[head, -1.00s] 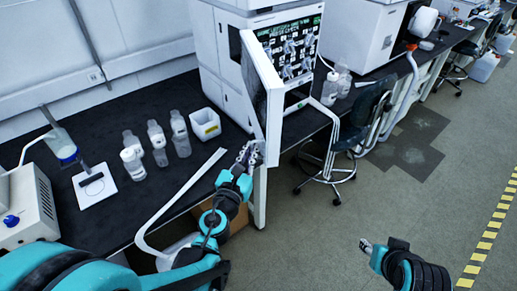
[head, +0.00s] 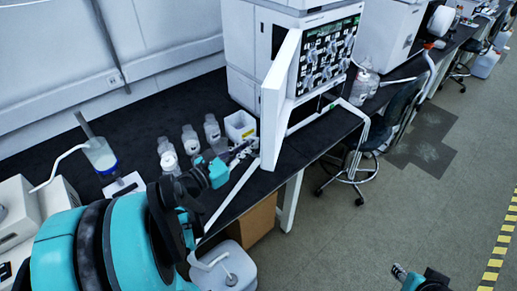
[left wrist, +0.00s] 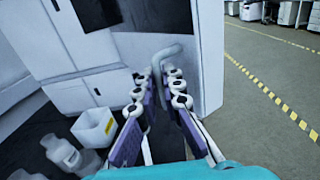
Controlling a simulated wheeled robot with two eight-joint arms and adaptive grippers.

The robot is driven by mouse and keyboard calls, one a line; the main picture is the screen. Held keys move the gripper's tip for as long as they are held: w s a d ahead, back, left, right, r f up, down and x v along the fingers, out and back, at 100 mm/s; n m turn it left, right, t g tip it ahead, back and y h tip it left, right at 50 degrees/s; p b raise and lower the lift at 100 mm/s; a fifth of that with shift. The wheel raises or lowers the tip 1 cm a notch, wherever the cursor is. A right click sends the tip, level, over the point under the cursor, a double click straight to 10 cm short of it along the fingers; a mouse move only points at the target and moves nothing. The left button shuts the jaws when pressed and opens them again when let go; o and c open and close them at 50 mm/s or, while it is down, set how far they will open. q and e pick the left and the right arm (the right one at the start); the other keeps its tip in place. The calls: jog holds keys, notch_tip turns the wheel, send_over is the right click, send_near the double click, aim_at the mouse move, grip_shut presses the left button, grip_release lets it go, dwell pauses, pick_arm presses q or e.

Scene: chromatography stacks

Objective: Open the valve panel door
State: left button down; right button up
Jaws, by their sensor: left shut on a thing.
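The white valve panel door (head: 277,105) stands swung out from the front of the white stack, showing nearly edge-on. The dark valve panel (head: 326,55), with several light fittings, is exposed to its right. My left gripper (head: 246,150) is at the door's lower left side. In the left wrist view, its fingers (left wrist: 162,95) are shut around the door's grey bar handle (left wrist: 166,57), beside the white door (left wrist: 197,45). The exact finger contact is partly hidden. My right gripper (head: 399,271) is low over the floor, away from the door; its finger opening is too small to judge.
Several clear bottles (head: 190,140) and a white bin (head: 240,126) stand on the black bench (head: 140,110) close to my left gripper. A chair (head: 400,115) stands right of the stack. A white jug (head: 228,268) is below the bench edge. The floor at right is clear.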

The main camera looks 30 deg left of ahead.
pick_arm(q)
jog(key=shift+a, duration=0.45)
jog(key=c, duration=1.6)
grip_release()
jog(key=shift+w+f, duration=0.1)
jog(key=shift+w, duration=0.2)
jog(key=shift+c, duration=0.2)
jog(key=v, duration=1.2)
